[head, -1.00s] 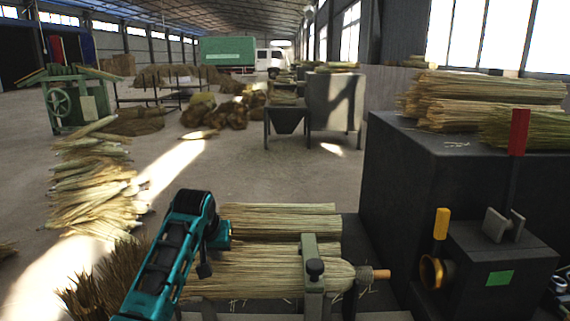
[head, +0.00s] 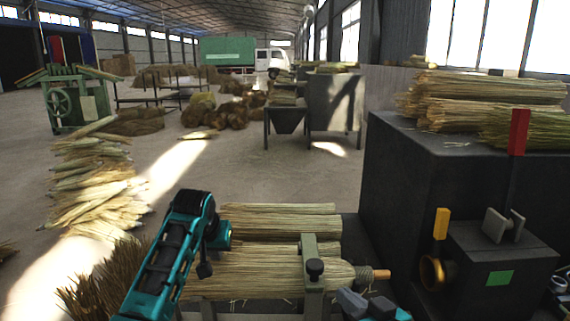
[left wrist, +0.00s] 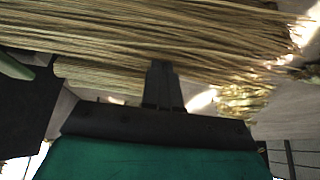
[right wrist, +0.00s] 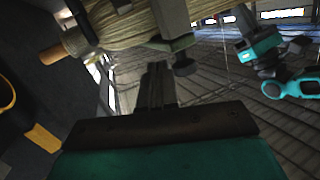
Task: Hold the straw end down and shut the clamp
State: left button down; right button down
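A straw bundle (head: 265,272) lies lengthwise with a bound neck and an orange-brown handle (head: 381,274) at its right end; the handle also shows in the right wrist view (right wrist: 52,54). A grey-green clamp (head: 309,245) with a black knob (head: 315,268) crosses the bundle near the neck; I cannot tell whether it is latched. My left gripper (left wrist: 163,85) has its fingers together, pointing at the loose straw at the bundle's left part; contact is unclear. My right gripper (right wrist: 157,85) has its fingers together, empty, below and right of the clamp in the head view, near the knob (right wrist: 184,65).
A second straw bundle (head: 280,221) lies behind the first. At right stands a dark machine (head: 500,270) with a red lever (head: 519,132), a yellow lever (head: 441,223) and a brass ring (head: 432,272). Straw (head: 480,95) is piled on the dark block behind it.

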aim_at(313, 261)
jog(key=w+a+r+g, duration=0.1)
jog(key=w+r, duration=0.1)
jog(key=w+a+r+g, duration=0.2)
jog(key=w, duration=0.1)
jog(key=w+a+r+n+g, duration=0.1)
jog(key=w+a+r, duration=0.1)
jog(key=w+r, duration=0.1)
jog(key=shift+w+a+g, duration=0.15)
jog(key=shift+w+g, duration=0.05)
jog(key=shift+g, duration=0.1)
jog(key=shift+w+a+r+n+g+h, duration=0.1)
jog(key=shift+a+n+g+h, duration=0.2)
jog(key=shift+g+h, duration=0.15)
jog(key=shift+a+r+g+h, duration=0.25)
jog(key=shift+r+g, duration=0.05)
jog(key=shift+g, duration=0.35)
jog(key=s+r+g+h, duration=0.1)
jog(key=s+r+n+g+h, duration=0.1)
jog(key=r+g, duration=0.1)
jog(key=shift+d+r+h, duration=0.15)
jog(key=shift+d+h, duration=0.05)
jog(key=shift+h, duration=0.1)
jog(key=shift+s+d+r+g+h, duration=0.1)
jog(key=shift+s+r+g+h, duration=0.1)
jog(key=shift+s+g+h, duration=0.15)
jog(key=shift+f, duration=2.2)
jog(key=shift+f, duration=0.3)
